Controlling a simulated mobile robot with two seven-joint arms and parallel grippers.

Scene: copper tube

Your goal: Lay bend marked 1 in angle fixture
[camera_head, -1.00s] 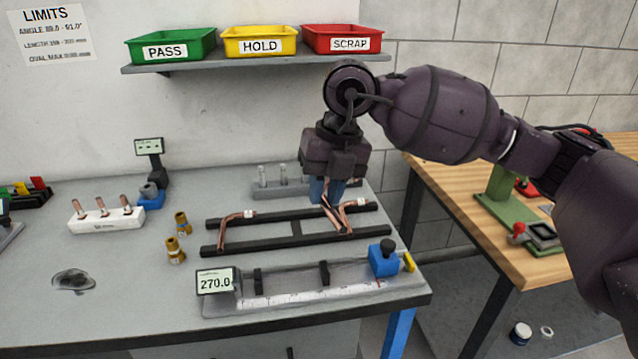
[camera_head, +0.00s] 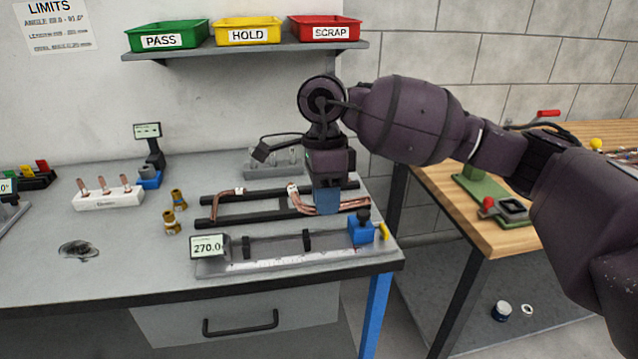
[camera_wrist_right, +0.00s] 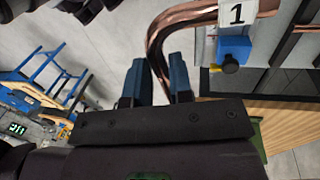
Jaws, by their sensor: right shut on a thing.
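My right gripper (camera_head: 326,207) is low over the right part of the black rack, its blue fingers shut on a copper bend (camera_head: 299,203). In the right wrist view the fingers (camera_wrist_right: 160,84) close around one leg of this bend (camera_wrist_right: 183,18), and its white tag (camera_wrist_right: 237,13) reads 1. I cannot tell whether the bend still touches the rack. More copper tube (camera_head: 352,204) shows right of the fingers; whether it is the same bend is unclear. A grey device with a small readout (camera_head: 7,187) is cut off at the left edge; I cannot tell if it is the angle fixture. My left gripper is out of view.
Another tagged bend (camera_head: 222,201) lies on the rack's left part (camera_head: 258,212). The length gauge (camera_head: 290,250) reading 270.0 stands in front. Brass fittings (camera_head: 175,210) and a white peg block (camera_head: 108,198) stand left. The bench's front left is mostly clear.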

